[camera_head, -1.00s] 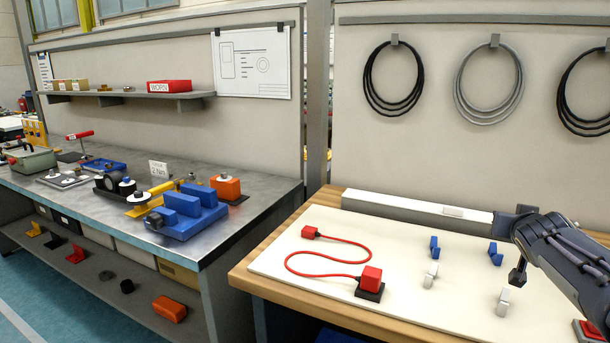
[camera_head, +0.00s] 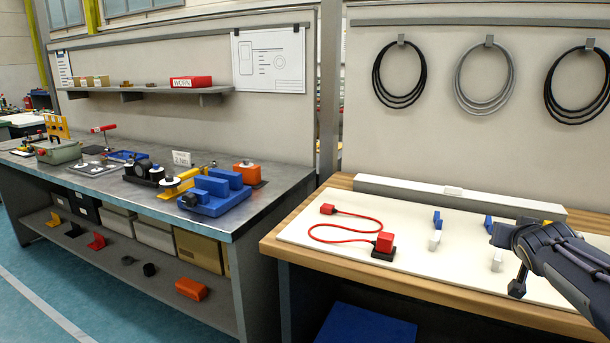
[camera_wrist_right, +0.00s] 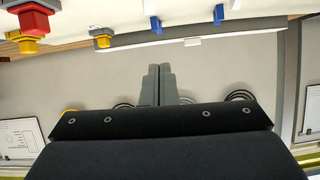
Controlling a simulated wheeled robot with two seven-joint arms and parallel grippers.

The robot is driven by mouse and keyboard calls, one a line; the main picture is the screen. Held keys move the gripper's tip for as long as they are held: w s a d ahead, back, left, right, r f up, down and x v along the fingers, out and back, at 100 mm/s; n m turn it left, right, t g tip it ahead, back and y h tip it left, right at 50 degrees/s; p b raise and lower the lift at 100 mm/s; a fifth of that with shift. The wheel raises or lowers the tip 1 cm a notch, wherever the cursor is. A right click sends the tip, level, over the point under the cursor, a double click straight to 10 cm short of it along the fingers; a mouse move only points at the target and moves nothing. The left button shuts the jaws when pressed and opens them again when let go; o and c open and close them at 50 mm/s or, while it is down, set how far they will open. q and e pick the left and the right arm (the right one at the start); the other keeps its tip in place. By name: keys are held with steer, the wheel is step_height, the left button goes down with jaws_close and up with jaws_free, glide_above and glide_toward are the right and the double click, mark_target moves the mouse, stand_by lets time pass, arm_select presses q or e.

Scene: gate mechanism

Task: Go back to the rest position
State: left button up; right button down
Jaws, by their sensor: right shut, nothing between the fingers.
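My right arm comes in from the right in the head view, with its end (camera_head: 502,236) over the white board (camera_head: 340,264) on the wooden bench. In the right wrist view my right gripper (camera_wrist_right: 157,72) has its two fingers pressed together with nothing between them. My left gripper is in neither view. On the board a red cable (camera_head: 340,238) joins a small red plug (camera_head: 327,209) to a red block on a dark base (camera_head: 384,243). Blue clips (camera_head: 437,221) and white clips (camera_head: 434,241) stand on the board, some partly hidden by my arm.
A long grey trunking (camera_head: 450,198) runs along the back of the board. Cable coils (camera_head: 399,75) hang on the wall above. To the left, a metal bench (camera_head: 120,190) carries a blue fixture (camera_head: 215,195) and other parts. A blue mat or box (camera_head: 365,325) lies below the wooden bench.

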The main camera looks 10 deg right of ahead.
steer(key=s+a+f+g+y+b, duration=0.1)
steer(key=s+a+f+y+b, duration=0.15)
steer(key=s+a+f, duration=0.35)
steer(key=s+a+f+g+y+b, duration=0.1)
steer(key=s+a+f+y+b, duration=0.2)
steer(key=f, duration=0.5)
steer(key=s+a+f+n+g+y+b, duration=0.2)
steer(key=s+a+f, duration=0.4)
steer(key=s+a, duration=0.4)
steer(key=s+a+f+n+g+y+b, duration=0.1)
steer(key=s+a+f+n+y+b, duration=0.3)
steer(key=s+a, duration=0.7)
step_height(320, 180, up, 24)
steer(key=m+h+p, duration=0.1)
steer(key=p, duration=2.6)
steer(key=shift+g, duration=0.3)
steer(key=shift+f, duration=0.15)
steer(key=shift+d, duration=0.1)
